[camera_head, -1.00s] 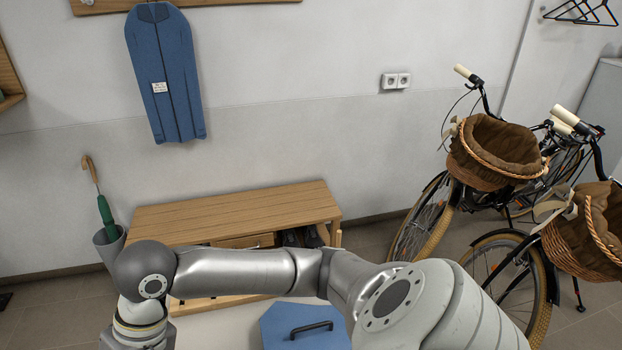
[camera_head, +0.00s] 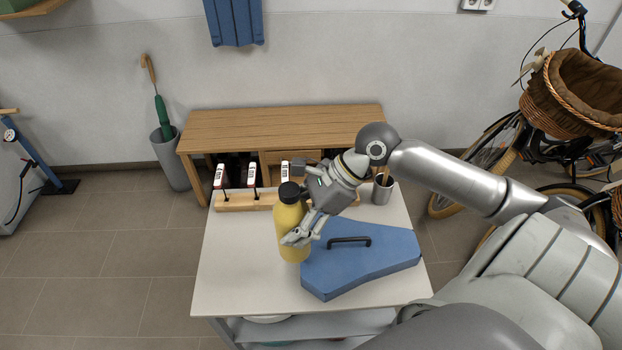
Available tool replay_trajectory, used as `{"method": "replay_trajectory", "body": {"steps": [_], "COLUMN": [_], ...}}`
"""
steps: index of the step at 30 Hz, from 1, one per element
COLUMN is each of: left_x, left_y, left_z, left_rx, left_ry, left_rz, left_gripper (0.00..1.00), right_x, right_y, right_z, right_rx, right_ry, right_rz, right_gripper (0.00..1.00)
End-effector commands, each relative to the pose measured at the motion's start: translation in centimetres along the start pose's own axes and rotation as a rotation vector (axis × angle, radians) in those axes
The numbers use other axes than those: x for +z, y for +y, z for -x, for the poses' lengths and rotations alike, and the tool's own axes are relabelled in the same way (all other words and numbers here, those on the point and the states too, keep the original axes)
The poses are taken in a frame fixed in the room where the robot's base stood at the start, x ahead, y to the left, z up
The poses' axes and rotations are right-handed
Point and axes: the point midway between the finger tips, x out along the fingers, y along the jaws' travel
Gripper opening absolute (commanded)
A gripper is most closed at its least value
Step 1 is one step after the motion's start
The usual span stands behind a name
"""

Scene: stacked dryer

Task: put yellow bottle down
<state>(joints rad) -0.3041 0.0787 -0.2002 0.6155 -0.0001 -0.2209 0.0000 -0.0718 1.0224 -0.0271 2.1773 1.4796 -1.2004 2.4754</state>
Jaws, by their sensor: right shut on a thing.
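A yellow bottle (camera_head: 290,220) with a dark cap is upright over the white table (camera_head: 235,285), left of a blue case. My right gripper (camera_head: 297,238) is shut on the bottle, its fingers around the bottle's side. I cannot tell whether the bottle's base touches the table top. My left gripper is not in view.
The blue case (camera_head: 355,262) with a black handle lies right of the bottle. A wooden rack (camera_head: 243,203) with white-topped tools stands at the table's back edge, and a grey cup (camera_head: 382,190) at back right. The table's left front is clear. A wooden bench (camera_head: 270,128) stands behind.

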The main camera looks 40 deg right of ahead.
Motion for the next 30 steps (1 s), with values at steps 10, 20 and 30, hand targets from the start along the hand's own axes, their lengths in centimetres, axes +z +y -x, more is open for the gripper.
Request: {"method": "replay_trajectory", "body": {"steps": [10,20,30], "left_x": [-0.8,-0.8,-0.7], "left_y": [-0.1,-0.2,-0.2], "left_z": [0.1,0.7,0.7], "left_rx": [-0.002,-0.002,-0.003], "left_ry": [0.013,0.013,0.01], "left_rz": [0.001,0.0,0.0], "left_gripper": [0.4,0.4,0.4], "right_x": [0.2,2.6,2.6], "right_y": [-0.8,-3.8,-6.4], "right_z": [-0.5,-6.0,-13.2], "right_rx": [-0.018,-0.015,-0.014], "right_ry": [-0.021,-0.022,-0.017], "right_rz": [-0.033,-0.03,-0.031], "right_gripper": [0.22,0.22,0.22]}}
